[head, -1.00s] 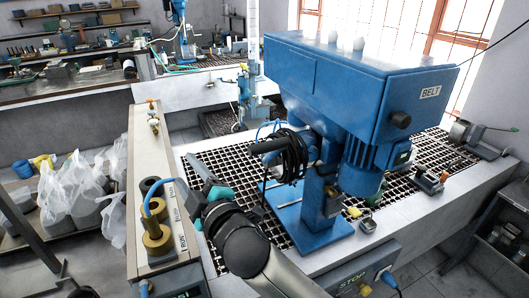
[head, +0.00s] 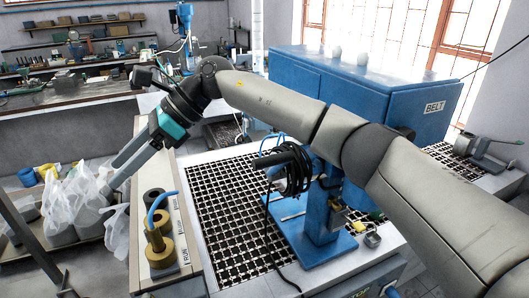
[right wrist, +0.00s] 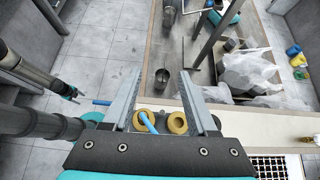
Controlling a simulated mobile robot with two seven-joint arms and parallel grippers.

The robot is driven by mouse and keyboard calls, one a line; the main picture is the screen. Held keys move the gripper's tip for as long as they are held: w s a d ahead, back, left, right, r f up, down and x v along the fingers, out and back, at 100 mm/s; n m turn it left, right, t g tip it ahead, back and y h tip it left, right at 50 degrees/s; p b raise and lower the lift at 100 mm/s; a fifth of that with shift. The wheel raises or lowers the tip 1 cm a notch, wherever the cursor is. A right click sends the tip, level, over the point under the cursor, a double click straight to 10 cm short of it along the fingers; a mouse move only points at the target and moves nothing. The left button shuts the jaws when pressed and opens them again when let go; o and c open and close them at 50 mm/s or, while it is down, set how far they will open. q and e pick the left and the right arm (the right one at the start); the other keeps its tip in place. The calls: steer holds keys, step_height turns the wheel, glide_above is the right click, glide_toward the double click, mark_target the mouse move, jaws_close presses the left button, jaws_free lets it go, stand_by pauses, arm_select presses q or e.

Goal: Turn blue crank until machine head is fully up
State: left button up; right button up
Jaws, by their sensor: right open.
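The blue machine head (head: 345,90) is a large box marked BELT, on a blue column (head: 322,215) above a gridded bench. My right arm crosses in front of it and hides much of its lower part. A black handle (head: 272,158) with coiled black cable shows at the column's left. I cannot make out the blue crank. My right gripper (head: 118,172) is left of the machine, pointing down and left, apart from it. In the right wrist view its fingers (right wrist: 161,100) are spread with nothing held between them. A dark arm part at the left of that view may be my left gripper (right wrist: 68,92); its fingers are unclear.
White plastic bags (head: 68,205) lie on a low shelf at left. The black-grid bench top (head: 225,210) is mostly clear left of the column. A cluttered workbench is behind.

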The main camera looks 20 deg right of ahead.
steer(key=d+r+h, duration=0.4)
steer(key=d, duration=0.5)
steer(key=d+r+h, duration=0.3)
steer(key=d, duration=0.6)
steer(key=d+r+h, duration=0.4)
steer(key=d, duration=0.5)
steer(key=shift+t, duration=0.3)
steer(key=f, duration=1)
steer(key=w+f, duration=0.1)
steer(key=f, duration=0.4)
steer(key=shift+a+f, duration=0.15)
steer(key=shift+f, duration=0.1)
jaws_close()
